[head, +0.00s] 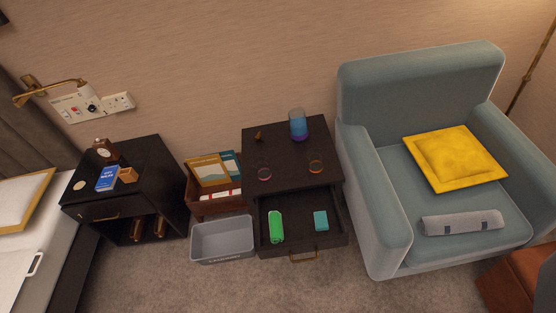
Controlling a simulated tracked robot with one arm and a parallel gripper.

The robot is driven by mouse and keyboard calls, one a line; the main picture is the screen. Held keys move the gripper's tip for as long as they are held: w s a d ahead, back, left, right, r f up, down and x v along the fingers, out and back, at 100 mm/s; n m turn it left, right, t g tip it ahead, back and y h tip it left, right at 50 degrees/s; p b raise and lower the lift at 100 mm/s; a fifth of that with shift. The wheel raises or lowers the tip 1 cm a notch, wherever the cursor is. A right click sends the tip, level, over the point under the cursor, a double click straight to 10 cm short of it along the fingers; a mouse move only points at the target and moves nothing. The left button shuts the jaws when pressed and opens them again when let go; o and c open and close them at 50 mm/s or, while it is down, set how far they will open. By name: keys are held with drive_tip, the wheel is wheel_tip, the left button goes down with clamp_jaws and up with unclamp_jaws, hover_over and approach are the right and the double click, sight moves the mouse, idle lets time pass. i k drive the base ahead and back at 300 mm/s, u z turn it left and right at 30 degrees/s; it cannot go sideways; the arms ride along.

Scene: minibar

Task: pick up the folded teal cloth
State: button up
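A small teal block-like item (321,221), which looks like the folded teal cloth, lies in the right part of an open drawer (299,243) of the dark cabinet. A green rolled or bottle-like item (276,227) lies to its left in the same drawer, apart from it. The drawer is pulled out toward the viewer and its inside shows from above. My gripper does not show in this view.
A blue-purple glass (298,125) and small round items stand on the cabinet top (280,150). A grey bin (222,240) stands left of the drawer. A blue-grey armchair (375,190) stands close on the right. Carpet (240,288) in front is clear.

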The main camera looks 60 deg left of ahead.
sight(321, 221)
drive_tip(key=u, duration=0.6)
drive_tip(key=i, duration=1.05)
drive_tip(key=z, duration=0.05)
